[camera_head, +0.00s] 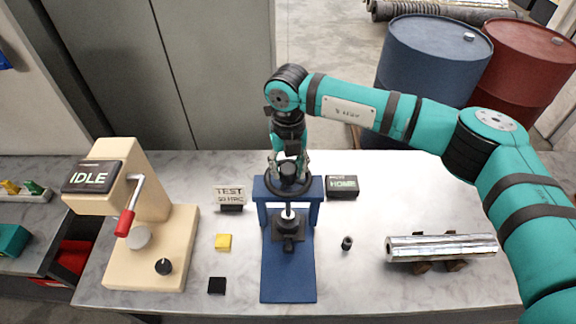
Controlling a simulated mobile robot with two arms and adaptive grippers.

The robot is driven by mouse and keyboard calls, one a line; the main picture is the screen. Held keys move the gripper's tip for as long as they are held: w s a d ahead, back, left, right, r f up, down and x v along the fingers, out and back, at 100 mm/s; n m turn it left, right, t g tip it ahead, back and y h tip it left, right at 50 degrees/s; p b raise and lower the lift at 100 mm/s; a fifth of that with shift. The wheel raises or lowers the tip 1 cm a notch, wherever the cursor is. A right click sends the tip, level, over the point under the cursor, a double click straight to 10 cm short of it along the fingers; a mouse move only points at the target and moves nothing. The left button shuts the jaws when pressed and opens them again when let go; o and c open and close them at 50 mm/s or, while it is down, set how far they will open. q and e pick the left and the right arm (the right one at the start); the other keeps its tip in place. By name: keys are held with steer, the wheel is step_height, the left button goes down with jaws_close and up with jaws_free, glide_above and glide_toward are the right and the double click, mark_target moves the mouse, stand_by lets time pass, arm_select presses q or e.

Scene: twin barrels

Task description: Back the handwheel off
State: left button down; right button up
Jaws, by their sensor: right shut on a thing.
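The handwheel (266,191) is a black ring on top of a blue press frame (288,283) in the middle of the table. A vertical screw runs below it to a dark block on the blue base. My right gripper (288,176) comes down from above and is shut on the handwheel at its middle. Its fingertips are partly hidden by the wrist and the wheel. My left gripper is not in view.
A beige lever press (180,245) with an IDLE display and red handle stands left. A TEST sign (229,192), HOME box (342,188), yellow block (223,241), black block (217,286), small dark cylinder (347,243) and silver bar (442,247) surround the frame.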

steer(key=shift+f+b, duration=0.1)
steer(key=shift+b, duration=0.35)
steer(key=n+b, duration=0.8)
steer(key=b, duration=0.3)
steer(key=shift+f+b, duration=0.15)
steer(key=shift+b, duration=0.15)
steer(key=n+b, duration=0.2)
steer(key=n, duration=0.2)
steer(key=shift+b, duration=0.35)
steer(key=n, duration=0.1)
steer(key=n+b, duration=0.1)
steer(key=n, duration=0.1)
steer(key=shift+r+n+b, duration=0.2)
steer(key=shift+n+b, duration=0.1)
steer(key=n+b, duration=0.1)
steer(key=n, duration=0.3)
steer(key=shift+n, duration=0.3)
steer(key=n, duration=0.4)
steer(key=shift+s+r+n, duration=0.1)
steer(key=shift+n, duration=0.2)
steer(key=n, duration=0.4)
steer(key=shift+n, duration=0.4)
